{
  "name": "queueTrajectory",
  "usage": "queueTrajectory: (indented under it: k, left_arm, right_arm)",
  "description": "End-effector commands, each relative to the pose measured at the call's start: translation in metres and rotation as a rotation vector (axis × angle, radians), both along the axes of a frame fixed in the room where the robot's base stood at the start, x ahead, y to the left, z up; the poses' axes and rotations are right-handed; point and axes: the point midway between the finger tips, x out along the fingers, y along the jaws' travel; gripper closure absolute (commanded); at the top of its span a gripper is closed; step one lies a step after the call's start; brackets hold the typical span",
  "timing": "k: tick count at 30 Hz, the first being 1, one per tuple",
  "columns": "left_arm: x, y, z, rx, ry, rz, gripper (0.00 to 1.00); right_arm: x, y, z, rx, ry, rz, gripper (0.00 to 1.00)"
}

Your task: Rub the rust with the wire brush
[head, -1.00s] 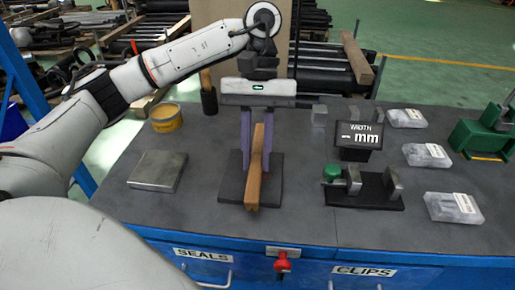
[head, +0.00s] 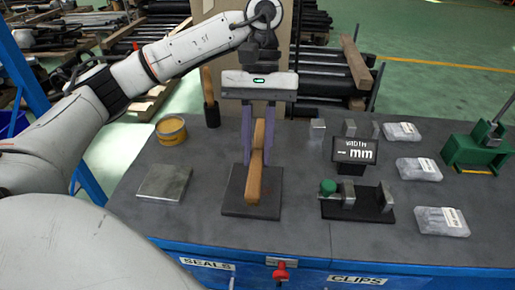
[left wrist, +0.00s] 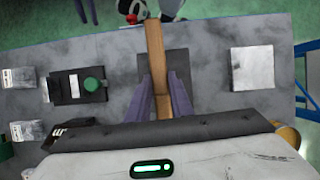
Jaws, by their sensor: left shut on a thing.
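My left gripper (head: 257,158) points down with its purple fingers on either side of the wire brush (head: 254,182) and is shut on it. The brush shows as a long light-brown wooden bar, one end toward me, over a dark square plate (head: 233,203). In the left wrist view the brush (left wrist: 155,60) lies between the fingers (left wrist: 162,98) and reaches past the plate (left wrist: 180,65). Its bristles are hidden, and I cannot tell whether they touch the plate. No rust patch can be made out clearly. My right gripper is out of view.
A bare grey metal block (head: 165,182) lies to the left, with a yellow tin (head: 172,130) behind it. A gauge (head: 360,203) with a green knob and a width display (head: 355,150) stand to the right. Clear packets (head: 442,221) and a green vise (head: 475,152) are farther right.

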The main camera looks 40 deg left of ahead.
Motion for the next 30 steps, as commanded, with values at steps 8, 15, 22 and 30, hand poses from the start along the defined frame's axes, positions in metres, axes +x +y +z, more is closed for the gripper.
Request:
queueTrajectory:
  k: [8,15,22,30]
  left_arm:
    - [0.0,0.0,0.001,0.0,0.0,0.001,1.0]
    - [0.0,0.0,0.017,0.0,0.0,0.001,1.0]
    - [0.0,0.0,0.032,0.001,0.001,0.001,1.0]
    - [0.0,0.0,0.031,0.001,0.001,0.001,1.0]
  right_arm:
    - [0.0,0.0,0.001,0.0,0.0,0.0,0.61]
    - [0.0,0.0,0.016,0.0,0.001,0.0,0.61]
    - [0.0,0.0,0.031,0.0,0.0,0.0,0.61]
    - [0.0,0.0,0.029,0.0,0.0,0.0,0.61]
